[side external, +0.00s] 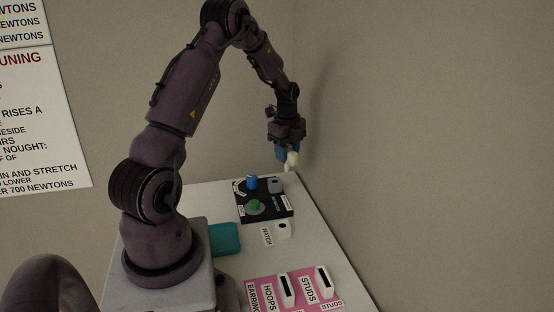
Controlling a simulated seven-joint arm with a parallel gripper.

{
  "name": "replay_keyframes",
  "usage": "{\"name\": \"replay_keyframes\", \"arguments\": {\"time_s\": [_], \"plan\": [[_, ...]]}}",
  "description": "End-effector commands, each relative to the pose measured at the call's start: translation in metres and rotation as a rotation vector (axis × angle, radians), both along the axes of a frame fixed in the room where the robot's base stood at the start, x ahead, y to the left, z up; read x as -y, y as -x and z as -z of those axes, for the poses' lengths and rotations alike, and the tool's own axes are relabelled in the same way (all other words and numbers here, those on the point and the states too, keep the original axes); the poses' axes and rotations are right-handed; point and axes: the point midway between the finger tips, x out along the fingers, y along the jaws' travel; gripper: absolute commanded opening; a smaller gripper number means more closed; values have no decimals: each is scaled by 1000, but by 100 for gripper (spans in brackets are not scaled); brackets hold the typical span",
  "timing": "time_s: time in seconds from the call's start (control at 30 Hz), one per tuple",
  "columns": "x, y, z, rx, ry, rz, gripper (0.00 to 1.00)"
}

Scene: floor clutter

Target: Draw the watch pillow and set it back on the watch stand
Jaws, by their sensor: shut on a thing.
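My gripper (287,155) is high over the far end of the table, near the wall corner. It is shut on a small cream-coloured thing (292,159), which looks like the watch pillow, held clear of the table. The jaws partly hide it, and its lower end looks paler. The watch stand (284,231), a small white block with a dark opening on it, stands by a "WATCH" label (266,237) near the table's right edge. My gripper is well above and beyond the stand.
A black board (269,213) behind the stand carries a blue knob (252,183), a green round piece (255,205) and a grey block (276,185). A teal box (225,239) lies left of the stand. A pink tray (263,284) with white slotted holders is in front.

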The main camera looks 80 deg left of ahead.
Motion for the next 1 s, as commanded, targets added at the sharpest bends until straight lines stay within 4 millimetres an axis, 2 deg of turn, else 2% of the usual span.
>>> {"name": "replay_keyframes", "arguments": {"time_s": [0.03,0.2,0.3,0.4,0.57,1.0], "plan": [[21,-2,-7,2,0,21,0],[83,11,-14,-4,6,33,0],[111,24,-13,-10,12,17,0],[129,38,-8,-18,18,-12,0],[141,52,2,-31,27,-69,0],[138,50,3,-21,20,-90,0]]}}
